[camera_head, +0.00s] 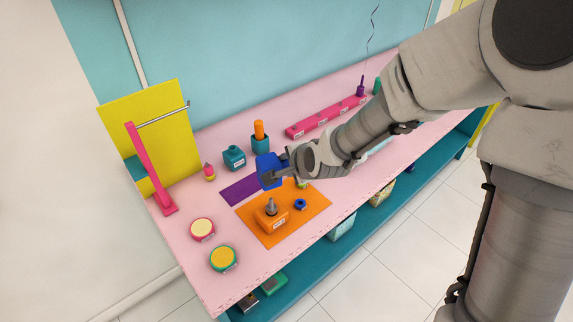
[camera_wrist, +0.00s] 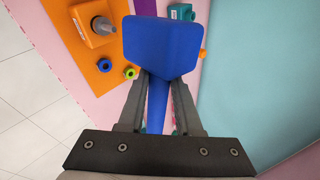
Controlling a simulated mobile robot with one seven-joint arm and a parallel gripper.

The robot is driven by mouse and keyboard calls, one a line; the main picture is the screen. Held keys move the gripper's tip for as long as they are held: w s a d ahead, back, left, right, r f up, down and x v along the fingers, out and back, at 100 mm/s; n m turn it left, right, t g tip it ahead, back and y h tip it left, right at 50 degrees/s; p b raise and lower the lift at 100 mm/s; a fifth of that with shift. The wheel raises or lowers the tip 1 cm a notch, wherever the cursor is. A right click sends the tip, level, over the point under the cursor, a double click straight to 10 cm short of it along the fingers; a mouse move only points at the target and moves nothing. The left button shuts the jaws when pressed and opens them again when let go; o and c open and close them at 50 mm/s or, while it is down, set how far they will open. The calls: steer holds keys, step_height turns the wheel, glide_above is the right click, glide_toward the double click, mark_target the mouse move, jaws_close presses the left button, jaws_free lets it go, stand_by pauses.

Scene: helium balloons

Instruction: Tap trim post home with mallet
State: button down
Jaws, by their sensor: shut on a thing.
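My gripper (camera_head: 284,168) is shut on the handle of a blue mallet (camera_head: 266,172). In the wrist view the mallet's broad head (camera_wrist: 162,46) lies just beyond the fingertips (camera_wrist: 158,84), with the handle between the fingers. An orange block (camera_head: 264,222) with an upright grey post (camera_head: 271,206), probably the trim post, stands on the orange mat (camera_head: 312,211). In the head view the mallet is above and behind the block, apart from it. The post also shows in the wrist view (camera_wrist: 104,25), left of the mallet head. How deep the post sits cannot be told.
A blue ring (camera_head: 300,204) lies on the orange mat. A teal bottle-like block (camera_head: 234,158) and a teal holder with an orange peg (camera_head: 259,132) stand behind. A pink stand (camera_head: 150,170) and two round tubs (camera_head: 202,229) (camera_head: 223,258) are at left. A long pink rack (camera_head: 322,120) lies behind.

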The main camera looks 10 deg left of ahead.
step_height(320, 180, up, 2)
steer(key=shift+r+p, duration=0.25)
steer(key=shift+p, duration=0.35)
steer(key=shift+f, duration=0.1)
step_height(320, 180, down, 10)
steer(key=b, duration=0.9)
steer(key=shift+s, duration=0.15)
step_height(320, 180, up, 5)
steer(key=p, duration=0.3)
steer(key=shift+p, duration=0.4)
